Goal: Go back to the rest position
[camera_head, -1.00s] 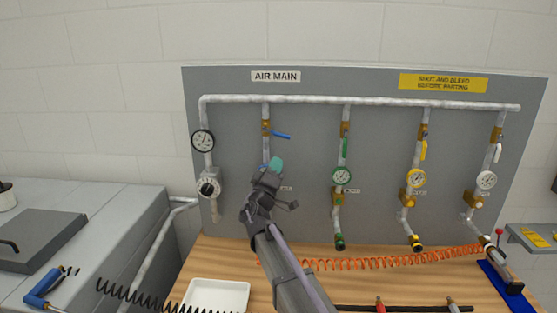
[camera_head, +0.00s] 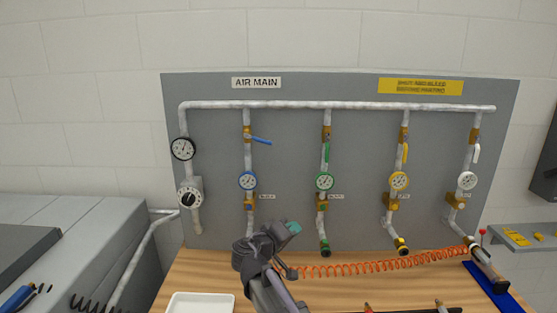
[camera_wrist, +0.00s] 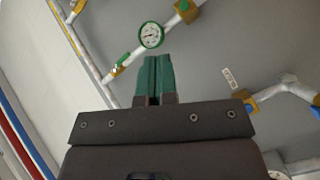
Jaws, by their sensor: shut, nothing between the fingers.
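My gripper (camera_head: 292,228) is low in front of the grey panel, in the middle of the head view, with its teal fingertips pointing up and to the right. In the wrist view its teal fingers (camera_wrist: 153,78) are together with nothing between them. It is apart from the pipes and valves. The blue gauge (camera_head: 248,181) and its blue lever (camera_head: 262,140) show in full, with the lever close to level. The green gauge (camera_head: 324,181) is to the right of my gripper, with its lever along the pipe.
The grey panel (camera_head: 290,130) carries pipework with yellow (camera_head: 399,181) and white (camera_head: 467,181) gauges. An orange coiled hose (camera_head: 370,266) crosses the wooden bench (camera_head: 330,290). A white tray (camera_head: 200,303) lies at the front left. A blue tray (camera_head: 495,290) is at the right.

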